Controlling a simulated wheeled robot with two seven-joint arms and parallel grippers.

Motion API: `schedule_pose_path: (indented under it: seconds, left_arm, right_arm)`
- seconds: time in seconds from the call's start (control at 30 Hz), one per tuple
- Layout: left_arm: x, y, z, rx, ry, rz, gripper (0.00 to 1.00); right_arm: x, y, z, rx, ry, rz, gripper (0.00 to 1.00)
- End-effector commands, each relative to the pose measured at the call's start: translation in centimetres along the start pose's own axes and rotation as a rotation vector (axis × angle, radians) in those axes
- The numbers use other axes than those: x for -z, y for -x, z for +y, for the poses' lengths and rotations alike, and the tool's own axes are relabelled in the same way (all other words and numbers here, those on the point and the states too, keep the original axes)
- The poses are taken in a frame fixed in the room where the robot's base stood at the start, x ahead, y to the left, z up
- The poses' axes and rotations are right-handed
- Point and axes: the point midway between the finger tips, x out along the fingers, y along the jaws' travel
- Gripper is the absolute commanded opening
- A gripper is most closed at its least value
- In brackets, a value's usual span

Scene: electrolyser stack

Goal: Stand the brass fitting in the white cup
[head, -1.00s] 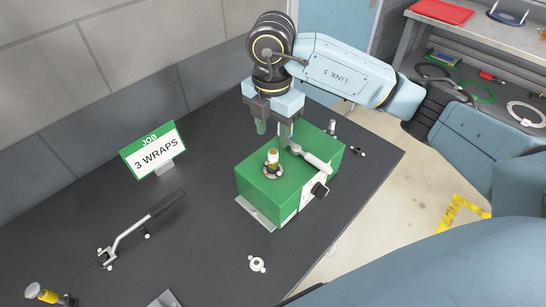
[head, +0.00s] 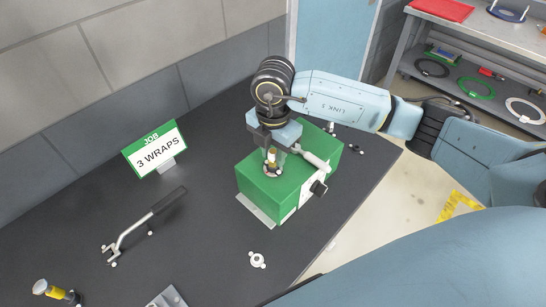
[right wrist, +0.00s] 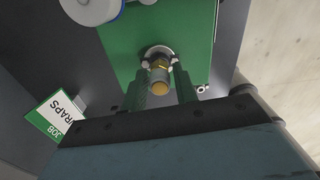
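The brass fitting (head: 272,157) stands upright in a round metal seat on top of the green box. It also shows end-on in the right wrist view (right wrist: 159,77). My right gripper (head: 274,160) is lowered over the box. In the right wrist view its two fingers (right wrist: 161,84) are apart, one on each side of the fitting, with a small gap visible on each side. I cannot make out a white cup for certain in either view. My left gripper is not in view.
The green box (head: 259,190) has a pale handle (head: 314,160) and a black knob (head: 319,188). A job sign (head: 157,151), a black-handled tool (head: 140,228), a small flange (head: 257,260) and a yellow-banded part (head: 57,293) are spread over the dark table.

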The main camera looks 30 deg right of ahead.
Motion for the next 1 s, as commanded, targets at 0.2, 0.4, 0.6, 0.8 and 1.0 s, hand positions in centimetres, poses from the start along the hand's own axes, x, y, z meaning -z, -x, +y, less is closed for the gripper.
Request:
schedule_pose_path:
  seconds: [0.2,0.4,0.6,0.8,1.0]
  left_arm:
    - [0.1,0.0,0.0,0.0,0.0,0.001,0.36]
    - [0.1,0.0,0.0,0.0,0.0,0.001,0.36]
    - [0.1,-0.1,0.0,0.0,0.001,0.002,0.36]
    - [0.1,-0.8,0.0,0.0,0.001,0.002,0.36]
    - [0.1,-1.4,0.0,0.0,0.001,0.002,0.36]
  right_arm:
    - [0.0,0.0,0.0,0.0,0.0,0.0,0.0]
    - [0.0,0.1,0.0,-0.001,0.0,0.0,0.0]
    - [0.0,0.7,0.1,-0.004,0.001,0.0,0.0]
    - [0.0,4.1,0.1,-0.006,0.001,-0.001,0.0]
    - [0.0,8.0,0.1,-0.005,0.001,-0.001,0.0]
